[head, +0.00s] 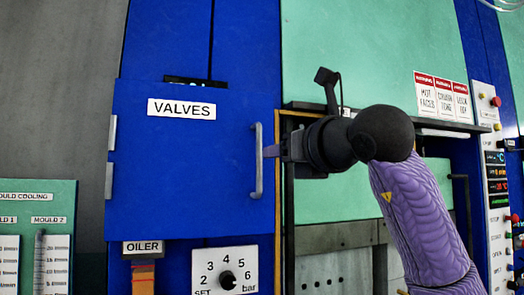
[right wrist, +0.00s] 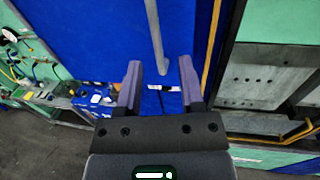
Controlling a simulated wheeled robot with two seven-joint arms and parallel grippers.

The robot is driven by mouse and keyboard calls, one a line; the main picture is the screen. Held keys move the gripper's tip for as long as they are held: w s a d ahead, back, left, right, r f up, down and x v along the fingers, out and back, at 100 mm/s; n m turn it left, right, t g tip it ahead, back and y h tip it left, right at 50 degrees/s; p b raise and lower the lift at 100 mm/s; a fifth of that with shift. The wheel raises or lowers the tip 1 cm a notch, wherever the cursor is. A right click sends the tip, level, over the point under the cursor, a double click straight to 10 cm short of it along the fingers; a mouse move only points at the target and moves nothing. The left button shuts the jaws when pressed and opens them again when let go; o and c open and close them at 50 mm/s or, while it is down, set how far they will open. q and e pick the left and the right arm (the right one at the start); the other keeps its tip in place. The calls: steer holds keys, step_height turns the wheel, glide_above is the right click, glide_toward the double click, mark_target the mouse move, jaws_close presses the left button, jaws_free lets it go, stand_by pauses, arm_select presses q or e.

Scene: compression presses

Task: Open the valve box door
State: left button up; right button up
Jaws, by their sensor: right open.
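The valve box door (head: 185,165) is a blue panel labelled VALVES, with grey hinges on its left edge. It looks closed in the head view. Its grey vertical bar handle (head: 258,165) is near the right edge. My right gripper (head: 268,151) comes in from the right, with its purple fingertips close beside the handle. In the right wrist view, the handle (right wrist: 155,40) lines up between the two spread fingers (right wrist: 160,62). The gripper is open, and I cannot tell whether either finger touches the handle. My left gripper is out of view.
A dial plate (head: 225,270) and an OILER label (head: 143,248) sit below the door. A green gauge panel (head: 38,235) stands at the lower left. A control column (head: 497,170) stands at the far right.

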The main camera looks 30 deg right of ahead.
mark_target(261, 156)
steer(key=w+p, duration=0.1)
steer(key=w, duration=0.2)
steer(key=w+p, duration=0.1)
steer(key=w, duration=0.2)
steer(key=shift+w+a+r, duration=0.15)
steer(key=shift+r, duration=0.05)
steer(key=shift+w+f, duration=0.2)
steer(key=shift+w, duration=0.4)
jaws_close()
steer(key=shift+s, duration=0.1)
stand_by(0.3)
